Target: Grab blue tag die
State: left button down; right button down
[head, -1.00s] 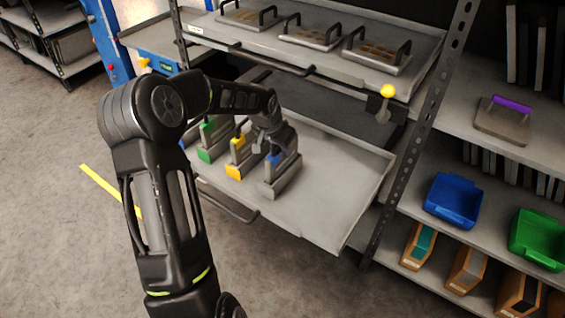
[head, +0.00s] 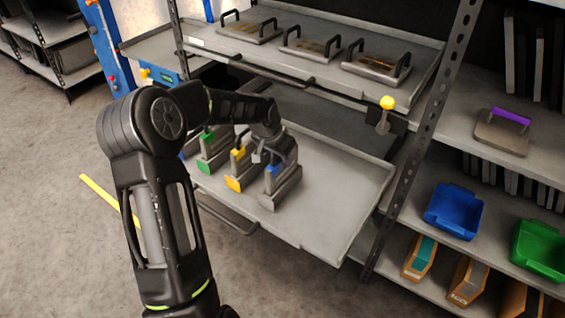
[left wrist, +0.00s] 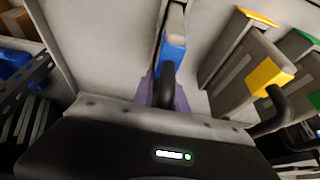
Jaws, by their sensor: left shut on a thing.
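The blue tag die (head: 282,187) is a grey upright block with a blue tag, on the pulled-out lower drawer tray (head: 335,190). My left gripper (head: 276,158) is shut on its top from above. In the left wrist view the blue tag (left wrist: 173,52) and a dark handle loop (left wrist: 167,85) show between the fingers. The fingertips are partly hidden by the gripper body. I cannot tell whether the die is clear of the tray. My right gripper is not in view.
A yellow tag die (head: 239,168) and a green tag die (head: 213,150) stand close to the left of it. An upper tray (head: 320,75) with handled plates hangs above. A rack post (head: 425,130) rises at the right. The tray's right part is bare.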

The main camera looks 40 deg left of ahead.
pick_arm(q)
notch_tip(320, 180, up, 10)
jog(key=shift+w+f+p, duration=0.1)
jog(key=shift+f+p, duration=0.05)
jog(key=shift+p, duration=0.4)
jog(key=shift+d, duration=0.1)
dwell(0.3)
